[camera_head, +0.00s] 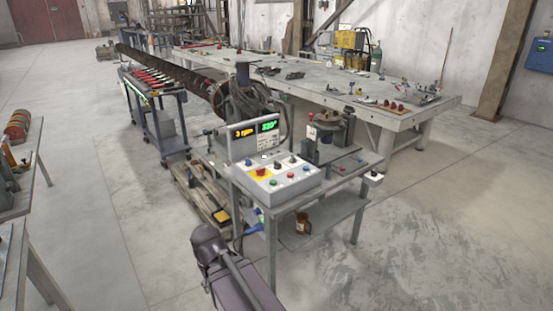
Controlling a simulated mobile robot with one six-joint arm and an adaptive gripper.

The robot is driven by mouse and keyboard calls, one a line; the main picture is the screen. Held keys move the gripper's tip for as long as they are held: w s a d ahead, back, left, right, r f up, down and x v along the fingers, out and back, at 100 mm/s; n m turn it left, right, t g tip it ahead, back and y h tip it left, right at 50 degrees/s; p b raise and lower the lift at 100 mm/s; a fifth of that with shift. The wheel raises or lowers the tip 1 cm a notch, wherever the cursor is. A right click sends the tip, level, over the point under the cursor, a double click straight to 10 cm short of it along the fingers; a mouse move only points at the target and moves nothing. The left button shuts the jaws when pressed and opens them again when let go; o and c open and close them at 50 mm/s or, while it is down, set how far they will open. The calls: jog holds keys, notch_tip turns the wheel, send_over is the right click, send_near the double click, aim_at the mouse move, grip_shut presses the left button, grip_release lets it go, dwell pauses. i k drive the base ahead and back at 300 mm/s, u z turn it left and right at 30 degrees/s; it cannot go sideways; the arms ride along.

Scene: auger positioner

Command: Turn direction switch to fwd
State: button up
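A grey control box (284,176) sits on the near end of a metal stand, its sloped top carrying several coloured buttons and small dark knobs. A red button on a yellow plate (260,172) is at its left. A dark knob (278,165) sits near the middle of the panel. The labels are too small to read, so I cannot tell which knob is the direction switch or how it is set. A display unit (256,133) with orange and green digits stands behind the box. A dark part of my arm shows at the bottom, in front of the stand; my gripper is not in view.
A long auger (180,77) runs back left from the positioner, beside a blue-grey cart (165,140). A large metal table (400,115) stands behind. A wooden pallet (200,190) lies left of the stand. Open concrete floor (430,220) is at the right.

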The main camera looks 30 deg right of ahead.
aim_at(278, 165)
jog(key=z, duration=0.55)
jog(key=i, duration=1.2)
jog(key=z, duration=0.5)
